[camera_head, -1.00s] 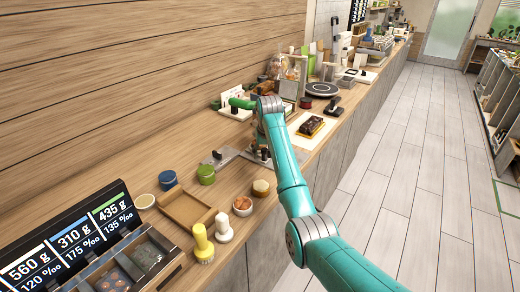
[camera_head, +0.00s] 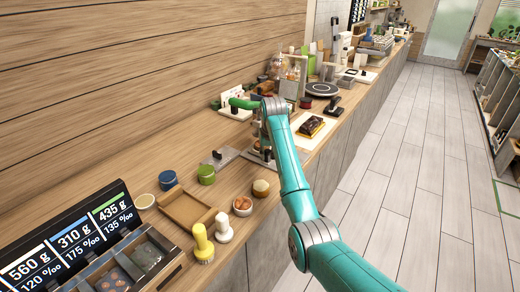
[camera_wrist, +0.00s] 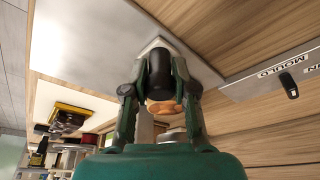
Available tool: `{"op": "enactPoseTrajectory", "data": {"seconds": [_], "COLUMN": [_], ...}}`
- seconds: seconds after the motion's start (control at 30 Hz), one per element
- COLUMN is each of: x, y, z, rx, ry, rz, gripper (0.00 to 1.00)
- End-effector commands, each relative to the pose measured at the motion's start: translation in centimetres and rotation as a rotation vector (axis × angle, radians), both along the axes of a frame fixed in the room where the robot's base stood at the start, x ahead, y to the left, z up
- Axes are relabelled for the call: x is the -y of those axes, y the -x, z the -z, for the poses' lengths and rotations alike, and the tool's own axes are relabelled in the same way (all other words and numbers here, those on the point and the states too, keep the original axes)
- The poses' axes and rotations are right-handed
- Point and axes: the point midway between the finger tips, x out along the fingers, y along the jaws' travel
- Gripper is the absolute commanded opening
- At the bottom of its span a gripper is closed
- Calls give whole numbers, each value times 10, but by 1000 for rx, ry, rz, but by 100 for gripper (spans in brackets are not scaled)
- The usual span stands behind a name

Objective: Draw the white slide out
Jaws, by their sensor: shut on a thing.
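My gripper (camera_head: 265,152) is over the counter, pointing down, partly hidden by my arm. In the wrist view, its fingers (camera_wrist: 161,82) are shut around a black knob (camera_wrist: 160,70). The knob stands at the corner of a pale grey-white plate, which looks like the white slide (camera_wrist: 100,35). In the head view only a little of the slide (camera_head: 253,157) shows beneath my gripper. A separate metal plate marked MOULD (camera_wrist: 268,78), with its own black knob, lies to the right in the wrist view. It is left of my gripper in the head view (camera_head: 221,157).
A green jar (camera_head: 206,174), a blue jar (camera_head: 168,180), a wooden tray (camera_head: 185,208) and small bowls stand at the near left. A board with a dark block (camera_head: 311,127) lies to the right. Some bare counter shows between the MOULD plate and the slide.

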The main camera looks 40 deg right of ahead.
Motion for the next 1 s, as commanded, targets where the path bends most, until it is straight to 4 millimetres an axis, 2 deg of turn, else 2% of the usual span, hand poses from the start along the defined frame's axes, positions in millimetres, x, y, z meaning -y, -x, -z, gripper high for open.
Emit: {"op": "enactPoseTrajectory", "data": {"seconds": [1.0], "x": [19], "y": [50], "z": [1], "rx": [-1], "ry": [0], "rz": [1], "gripper": [10]}}
